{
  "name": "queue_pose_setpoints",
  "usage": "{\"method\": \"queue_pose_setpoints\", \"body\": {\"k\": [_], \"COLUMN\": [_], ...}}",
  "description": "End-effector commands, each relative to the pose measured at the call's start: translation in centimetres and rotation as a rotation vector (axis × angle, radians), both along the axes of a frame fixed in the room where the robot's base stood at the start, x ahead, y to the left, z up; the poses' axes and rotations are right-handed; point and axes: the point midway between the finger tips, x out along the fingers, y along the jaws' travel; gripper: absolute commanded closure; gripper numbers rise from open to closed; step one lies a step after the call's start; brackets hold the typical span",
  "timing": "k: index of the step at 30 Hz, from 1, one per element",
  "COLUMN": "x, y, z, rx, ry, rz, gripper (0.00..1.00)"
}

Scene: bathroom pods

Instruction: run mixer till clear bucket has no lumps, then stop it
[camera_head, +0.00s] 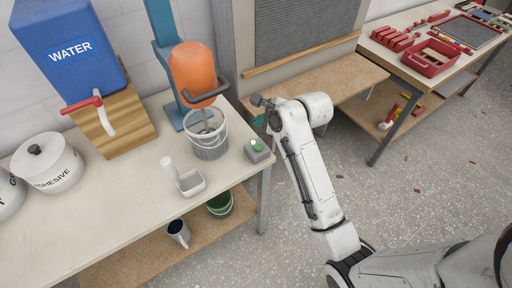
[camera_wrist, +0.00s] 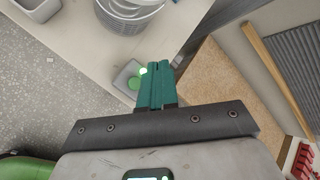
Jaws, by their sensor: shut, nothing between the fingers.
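The mixer has an orange motor head (camera_head: 194,70) on a blue stand (camera_head: 163,30). Its shaft reaches down into the clear bucket (camera_head: 210,152), which has a wire handle. The bucket also shows at the top of the wrist view (camera_wrist: 125,22); whether it holds lumps I cannot tell. A small grey switch box (camera_head: 262,157) with a green button (camera_head: 257,147) and a bright pale green spot stands at the bench corner. My gripper (camera_head: 258,120) is shut and empty. In the wrist view its teal fingertips (camera_wrist: 158,68) are beside the switch box (camera_wrist: 122,76), partly overlapping it; contact is unclear.
A blue water tank (camera_head: 70,70) on a wooden stand and a white adhesive pot (camera_head: 47,165) stand at left. A green bucket (camera_head: 219,205) is on the shelf below. A wooden ledge (camera_head: 310,85) lies behind my arm.

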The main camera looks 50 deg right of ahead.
Motion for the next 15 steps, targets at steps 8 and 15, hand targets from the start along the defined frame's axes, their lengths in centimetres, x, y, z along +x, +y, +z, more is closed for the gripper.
{"method": "queue_pose_setpoints", "body": {"k": [8, 15], "x": [0.0, -0.1], "y": [0.0, 0.0], "z": [-0.4, -2.5], "rx": [0.0, 0.0], "ry": [0.001, 0.004], "rz": [0.001, 0.001], "gripper": [1.0, 1.0]}}
